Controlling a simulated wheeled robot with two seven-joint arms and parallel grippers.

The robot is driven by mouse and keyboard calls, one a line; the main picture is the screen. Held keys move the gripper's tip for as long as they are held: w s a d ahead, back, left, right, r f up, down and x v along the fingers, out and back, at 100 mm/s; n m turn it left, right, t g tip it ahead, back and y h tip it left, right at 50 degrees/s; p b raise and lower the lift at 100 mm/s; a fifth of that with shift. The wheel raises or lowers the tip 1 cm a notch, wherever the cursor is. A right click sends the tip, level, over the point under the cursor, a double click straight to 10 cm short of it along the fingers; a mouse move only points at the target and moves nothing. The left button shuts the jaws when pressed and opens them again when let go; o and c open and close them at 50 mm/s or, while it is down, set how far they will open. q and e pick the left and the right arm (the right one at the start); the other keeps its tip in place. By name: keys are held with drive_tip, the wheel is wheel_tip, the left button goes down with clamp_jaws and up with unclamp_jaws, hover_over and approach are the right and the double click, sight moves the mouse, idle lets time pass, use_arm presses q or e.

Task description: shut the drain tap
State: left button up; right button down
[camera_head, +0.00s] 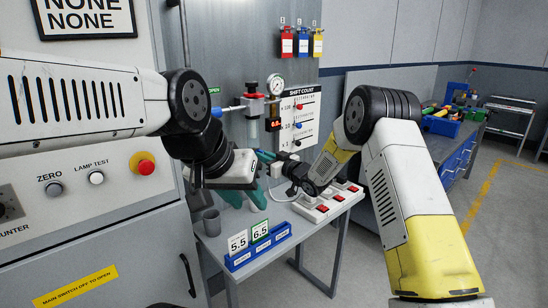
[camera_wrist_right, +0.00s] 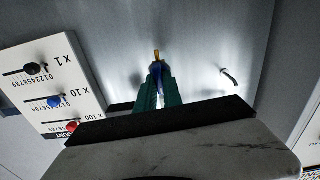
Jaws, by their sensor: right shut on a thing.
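My right gripper (camera_wrist_right: 157,88) has green fingers shut on a slim blue piece (camera_wrist_right: 157,68) with a brass-coloured end, which looks like the drain tap's lever. In the head view its fingers (camera_head: 265,156) reach left, just below the air unit (camera_head: 253,102) with a red cap and clear bowl. The tap itself is mostly hidden there by the fingers, and I cannot tell its angle. My left gripper (camera_head: 243,194) is lower, with teal fingers over the small table, apart from the air unit. Its jaw gap is not clear.
A pressure gauge (camera_head: 275,86) and a shift count board (camera_head: 299,118) are on the panel. The grey table (camera_head: 283,246) carries a grey cup (camera_head: 211,222), a blue card holder (camera_head: 258,246) and a red-switched strip (camera_head: 322,208). A cabinet (camera_head: 90,240) stands at left.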

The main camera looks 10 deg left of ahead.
drive_tip(key=shift+s+a+f+n, duration=0.1)
drive_tip(key=shift+f+n, duration=0.05)
drive_tip(key=shift+n, duration=4.2)
drive_tip(key=shift+s+f+n, duration=0.1)
drive_tip(key=shift+n, duration=4.25)
drive_tip(key=c, duration=1.5)
unclamp_jaws()
drive_tip(key=v, duration=0.7)
drive_tip(key=shift+s+d, duration=0.25)
drive_tip(key=shift+d, duration=0.1)
